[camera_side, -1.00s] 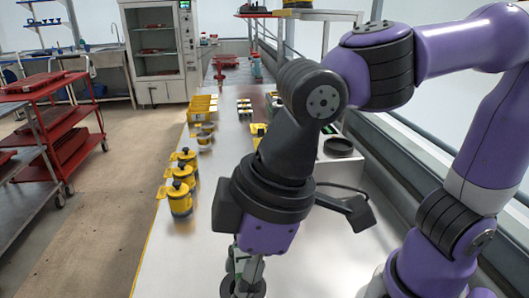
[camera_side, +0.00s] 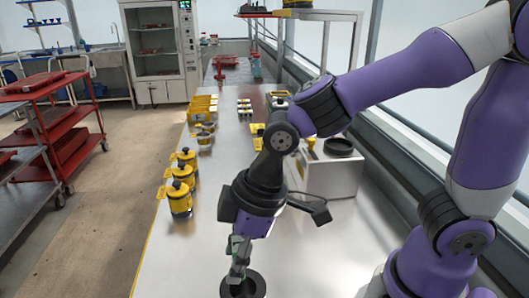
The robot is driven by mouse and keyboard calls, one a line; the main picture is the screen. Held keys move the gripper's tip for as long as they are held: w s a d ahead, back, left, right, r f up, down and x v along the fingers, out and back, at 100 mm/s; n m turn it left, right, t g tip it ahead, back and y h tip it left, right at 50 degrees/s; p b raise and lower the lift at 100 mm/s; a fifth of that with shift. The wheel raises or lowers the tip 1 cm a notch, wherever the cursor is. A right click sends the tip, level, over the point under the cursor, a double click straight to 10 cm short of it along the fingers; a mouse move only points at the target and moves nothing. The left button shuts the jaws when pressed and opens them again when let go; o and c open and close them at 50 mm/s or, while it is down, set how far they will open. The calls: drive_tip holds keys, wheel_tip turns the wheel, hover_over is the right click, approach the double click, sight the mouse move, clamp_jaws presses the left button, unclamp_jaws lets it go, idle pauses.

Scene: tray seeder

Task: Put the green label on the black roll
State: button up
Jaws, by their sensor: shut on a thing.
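A black roll (camera_side: 256,286) stands at the bottom of the side view, on the near part of the bench. My gripper (camera_side: 238,275) points down, with its fingertips at the roll's top opening. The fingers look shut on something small. A hint of green shows at the gripper, which fits the green label, but its outline is not clear. The fingers hide part of the roll. I cannot tell whether the held thing touches it.
Yellow-and-black canisters (camera_side: 180,190) stand along the bench's left edge. A white box (camera_side: 328,174) with a black ring on top stands to the right. Yellow items (camera_side: 203,106) lie farther back. The bench (camera_side: 190,265) is clear left of the roll.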

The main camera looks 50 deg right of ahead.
drive_tip(key=shift+f, duration=1.8)
drive_tip(key=shift+f, duration=0.15)
drive_tip(key=o, duration=0.9)
drive_tip(key=shift+r, duration=0.3)
drive_tip(key=v, duration=1.2)
drive_tip(key=d+m+t+h, duration=0.1)
drive_tip(key=d+m, duration=0.2)
drive_tip(key=d, duration=0.1)
drive_tip(key=d+m+t, duration=0.1)
drive_tip(key=d+m, duration=0.2)
drive_tip(key=d, duration=0.1)
drive_tip(key=d+f+m+t+h, duration=0.1)
drive_tip(key=d+m, duration=0.2)
drive_tip(key=d, duration=0.1)
drive_tip(key=shift+s+d+h, duration=0.3)
drive_tip(key=shift+s, duration=0.1)
